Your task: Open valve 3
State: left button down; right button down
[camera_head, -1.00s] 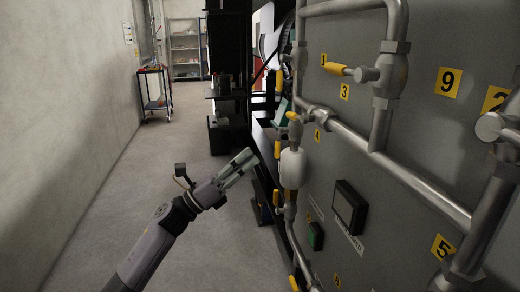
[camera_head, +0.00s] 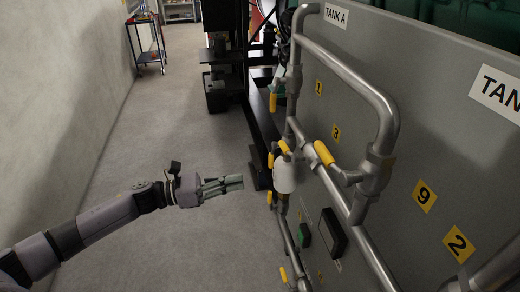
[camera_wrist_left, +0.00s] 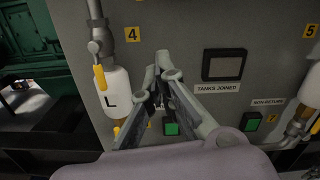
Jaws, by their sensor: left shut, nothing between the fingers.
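The yellow plate marked 3 (camera_head: 336,132) is on the grey panel in the head view. A yellow valve handle (camera_head: 324,153) stands out from the pipework just below it, on a metal valve body (camera_head: 348,177). I take this as valve 3, though the pipe stands off the panel. My right gripper is not in view.
A white cylinder (camera_head: 285,175) with yellow handles stands right of my left gripper; it also shows in the wrist view, marked L (camera_wrist_left: 118,95). A dark screen (camera_wrist_left: 224,65) and a green button (camera_wrist_left: 171,128) are on the panel. Free floor (camera_head: 180,130) lies left.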

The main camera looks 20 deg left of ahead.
aim_at(288, 151)
pick_arm(q)
jog(key=w+d+r+p, duration=0.4)
jog(key=w+d+p, duration=0.2)
jog(key=d, duration=0.2)
jog(key=shift+w+r, duration=0.15)
jog(key=shift+r, duration=0.05)
jog(key=shift+d, duration=0.1)
